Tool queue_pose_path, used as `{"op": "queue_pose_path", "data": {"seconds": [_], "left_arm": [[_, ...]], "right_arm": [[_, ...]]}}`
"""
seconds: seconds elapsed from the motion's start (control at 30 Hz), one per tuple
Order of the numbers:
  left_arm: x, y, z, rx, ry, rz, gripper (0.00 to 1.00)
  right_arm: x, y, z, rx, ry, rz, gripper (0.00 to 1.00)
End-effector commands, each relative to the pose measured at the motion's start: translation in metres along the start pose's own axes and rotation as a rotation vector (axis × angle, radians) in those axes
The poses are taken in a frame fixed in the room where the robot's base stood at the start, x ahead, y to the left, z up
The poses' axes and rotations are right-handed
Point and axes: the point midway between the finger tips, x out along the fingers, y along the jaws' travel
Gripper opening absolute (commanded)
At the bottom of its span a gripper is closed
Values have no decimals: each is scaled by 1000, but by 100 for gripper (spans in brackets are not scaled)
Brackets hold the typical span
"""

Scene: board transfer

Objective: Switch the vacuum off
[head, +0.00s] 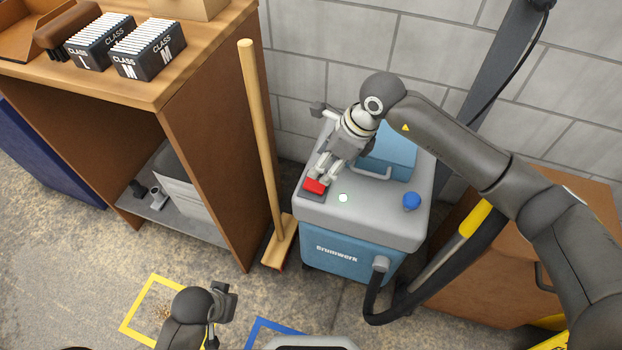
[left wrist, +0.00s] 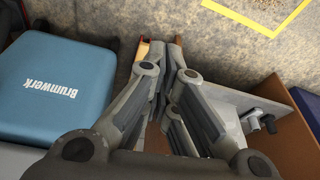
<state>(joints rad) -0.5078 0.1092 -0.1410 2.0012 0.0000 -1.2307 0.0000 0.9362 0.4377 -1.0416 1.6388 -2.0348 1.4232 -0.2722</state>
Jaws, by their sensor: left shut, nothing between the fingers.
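The vacuum (head: 350,243) is a blue and grey box on the floor by the wall. Its blue front shows at the left of the left wrist view (left wrist: 55,70). A red switch (head: 315,186) sits at the top's left front corner, partly covered by my right gripper (head: 322,178). The right fingertips are at the switch; contact and finger gap are unclear. A pale green light (head: 343,198) glows beside it. My left gripper (left wrist: 163,48) is shut and empty, pointing down over the floor; its arm shows low in the head view, with the fingers mostly hidden.
A blue knob (head: 411,201) and a black hose (head: 372,305) are on the vacuum. A broom (head: 262,140) leans between it and the wooden cabinet (head: 205,150). A brown box (head: 510,270) stands at right. Yellow (head: 127,318) and blue floor markings lie in front.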

Motion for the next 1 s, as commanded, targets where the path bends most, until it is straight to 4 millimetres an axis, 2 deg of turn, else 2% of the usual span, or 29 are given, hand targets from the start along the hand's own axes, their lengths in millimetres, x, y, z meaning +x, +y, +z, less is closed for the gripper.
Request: {"op": "queue_pose_path", "data": {"seconds": [0.2,0.43,0.6,0.87,1.0], "left_arm": [[-18,-1,-6,-2,13,-2,0],[-38,-2,-10,-3,22,-4,0],[-45,-2,-11,-4,24,-5,0],[-47,-3,-11,-4,24,-5,0],[-47,-3,-11,-4,24,-5,0]], "right_arm": [[46,2,0,1,-1,6,50],[80,2,1,1,-3,4,50],[90,1,1,0,-3,2,50],[91,1,1,0,-4,3,50],[91,2,1,0,-4,3,35]]}}
